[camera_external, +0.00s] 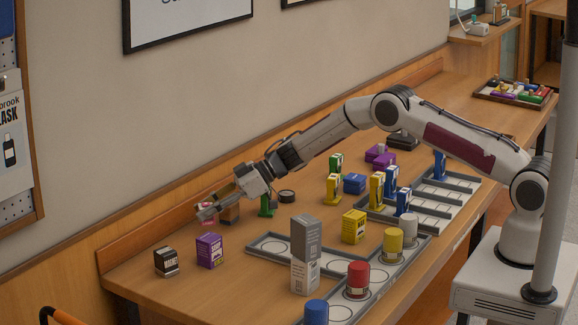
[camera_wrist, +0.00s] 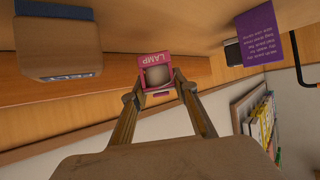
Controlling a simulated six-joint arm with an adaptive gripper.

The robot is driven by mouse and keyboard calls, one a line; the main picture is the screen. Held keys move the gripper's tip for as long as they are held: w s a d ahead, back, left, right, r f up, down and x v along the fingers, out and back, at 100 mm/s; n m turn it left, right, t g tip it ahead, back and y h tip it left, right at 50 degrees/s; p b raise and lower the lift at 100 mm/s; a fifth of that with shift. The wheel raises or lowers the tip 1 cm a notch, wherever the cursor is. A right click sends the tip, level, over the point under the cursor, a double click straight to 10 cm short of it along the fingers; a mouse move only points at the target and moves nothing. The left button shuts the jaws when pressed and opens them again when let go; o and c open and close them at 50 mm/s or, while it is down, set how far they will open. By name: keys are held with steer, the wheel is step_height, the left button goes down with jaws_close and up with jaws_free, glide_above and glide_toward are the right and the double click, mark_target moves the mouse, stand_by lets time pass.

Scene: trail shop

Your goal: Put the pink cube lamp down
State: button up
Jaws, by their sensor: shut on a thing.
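The pink cube lamp (camera_wrist: 155,72) is between my fingertips in the wrist view, with its LAMP lettering upside down in the picture. My gripper (camera_wrist: 156,88) is shut on it, one finger on each side. In the external view my gripper (camera_external: 205,211) reaches out to the left, over the far left part of the wooden table (camera_external: 190,288). There the lamp is mostly hidden by the fingers, with only a little pink showing. I cannot tell whether the lamp touches the table.
A purple box (camera_external: 209,250) and a black box (camera_external: 166,261) stand on the table's left end. A brown box with a blue top (camera_wrist: 58,48) is near my gripper. Grey trays (camera_external: 270,243) hold goods farther right. The wall ledge runs behind.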

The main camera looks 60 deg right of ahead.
mark_target(207, 221)
steer(key=shift+f, duration=1.7)
steer(key=shift+f, duration=0.15)
steer(key=o, duration=1.1)
steer(key=shift+r, duration=0.2)
steer(key=shift+s+d+r, duration=0.15)
steer(key=shift+s+d, duration=0.05)
steer(key=shift+v, duration=5.65)
steer(key=shift+s, duration=0.1)
